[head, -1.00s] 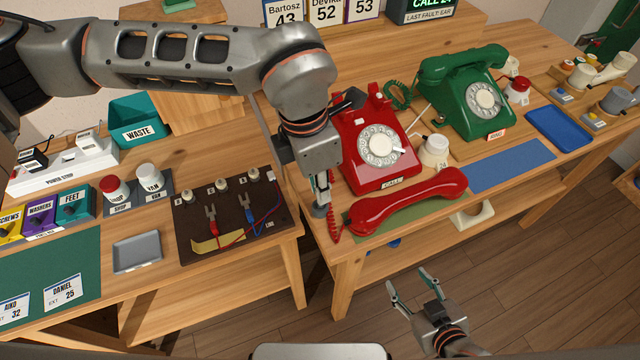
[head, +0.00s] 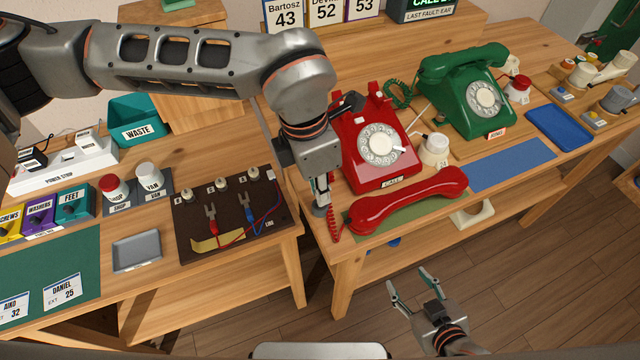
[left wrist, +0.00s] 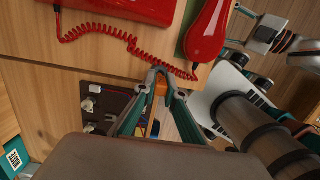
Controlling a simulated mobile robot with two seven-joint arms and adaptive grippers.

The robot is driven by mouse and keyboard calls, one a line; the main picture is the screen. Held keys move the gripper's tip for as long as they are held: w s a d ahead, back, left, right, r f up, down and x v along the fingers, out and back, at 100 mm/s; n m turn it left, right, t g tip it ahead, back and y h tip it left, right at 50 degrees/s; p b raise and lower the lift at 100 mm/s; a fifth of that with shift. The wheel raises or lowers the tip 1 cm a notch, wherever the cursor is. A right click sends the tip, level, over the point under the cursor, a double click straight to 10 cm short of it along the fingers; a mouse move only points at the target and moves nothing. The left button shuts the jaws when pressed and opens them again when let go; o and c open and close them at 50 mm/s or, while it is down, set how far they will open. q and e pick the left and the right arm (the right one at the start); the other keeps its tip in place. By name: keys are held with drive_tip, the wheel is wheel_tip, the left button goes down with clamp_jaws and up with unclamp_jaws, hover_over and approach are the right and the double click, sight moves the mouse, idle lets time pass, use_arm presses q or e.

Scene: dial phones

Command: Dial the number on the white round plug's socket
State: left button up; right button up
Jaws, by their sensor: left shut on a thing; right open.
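The red dial phone (head: 376,172) stands on the right-hand table, its round white dial (head: 378,144) facing me. Its red handset (head: 408,200) lies off the hook in front. My left gripper (head: 322,208) points down left of the phone, beside the coiled red cord (head: 335,222). In the left wrist view its fingertips (left wrist: 158,72) meet close to the cord (left wrist: 120,38); what they grip is unclear. My right gripper (head: 412,284) is open and empty in front of the table. The white power strip (head: 62,173) at far left holds white and dark plugs; any socket numbers are unreadable.
A green dial phone (head: 468,95) stands further right. A white cylinder (head: 433,150) is beside the red phone. A dark board (head: 195,245) with wires and round posts is on the left table. A blue tray (head: 558,128) lies at right.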

use_arm(q)
drive_tip(key=shift+f, duration=0.85)
drive_tip(key=o, duration=0.8)
drive_tip(key=shift+o, duration=0.2)
wheel_tip(320, 180, up, 12)
drive_tip(key=a, duration=0.1)
drive_tip(key=shift+s+a, duration=0.2)
drive_tip(key=shift+s, duration=0.05)
